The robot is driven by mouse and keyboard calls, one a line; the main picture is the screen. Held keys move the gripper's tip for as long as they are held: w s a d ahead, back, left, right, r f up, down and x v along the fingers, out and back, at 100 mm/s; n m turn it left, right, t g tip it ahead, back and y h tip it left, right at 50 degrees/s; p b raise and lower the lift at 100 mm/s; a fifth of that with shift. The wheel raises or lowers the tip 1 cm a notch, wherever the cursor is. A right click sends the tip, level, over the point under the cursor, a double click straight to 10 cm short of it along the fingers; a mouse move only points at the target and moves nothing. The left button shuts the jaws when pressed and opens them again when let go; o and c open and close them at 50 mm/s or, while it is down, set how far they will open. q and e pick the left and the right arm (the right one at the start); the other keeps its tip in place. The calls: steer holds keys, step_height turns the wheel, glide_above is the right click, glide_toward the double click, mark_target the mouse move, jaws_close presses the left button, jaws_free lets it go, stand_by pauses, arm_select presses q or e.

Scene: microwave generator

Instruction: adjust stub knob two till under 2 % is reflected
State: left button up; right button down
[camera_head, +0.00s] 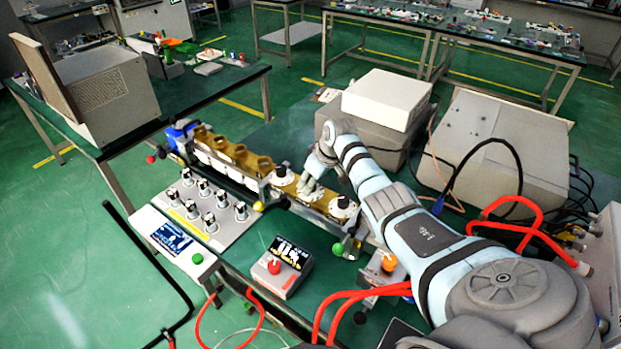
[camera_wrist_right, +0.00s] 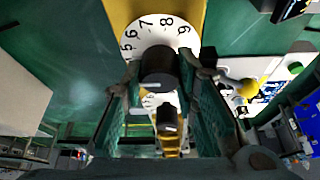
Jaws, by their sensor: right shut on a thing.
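A brass waveguide (camera_head: 316,200) runs across the bench with three white stub dials in a row. The near-end dial (camera_head: 343,208) and the far-end dial (camera_head: 282,176) stand clear on either side of my right gripper (camera_head: 307,184). My right gripper is shut on the middle stub knob (camera_wrist_right: 158,66), a black knob above a white dial (camera_wrist_right: 178,33) with numerals 5 to 9 showing. One finger is on each side of it. Another black knob (camera_wrist_right: 167,119) shows beyond. A small meter box (camera_head: 280,268) has a lit display, its digits illegible here. My left gripper is not in view.
A panel of several black-and-silver knobs (camera_head: 212,206) and a blue screen (camera_head: 170,238) stand left of the waveguide. Red hoses (camera_head: 345,296) loop in front. A box with an orange knob (camera_head: 383,272) stands close below my right arm. Large grey cabinets (camera_head: 490,150) stand behind it.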

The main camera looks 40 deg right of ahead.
steer(key=m+p, duration=0.1)
steer(key=p, duration=0.1)
steer(key=m+h+p, duration=0.1)
steer(key=m+p, duration=0.1)
steer(key=shift+r, duration=0.25)
steer(key=m+h+p, duration=0.1)
steer(key=m, duration=0.1)
steer(key=shift+f+m+p, duration=0.15)
steer(key=shift+m+p, duration=0.15)
steer(key=shift+p, duration=0.1)
steer(key=shift+f+m+g+h, duration=0.1)
steer(key=shift+m+g+h, duration=0.35)
steer(key=shift+m, duration=1.05)
steer(key=shift+h, duration=0.25)
steer(key=c, duration=1.3)
jaws_free()
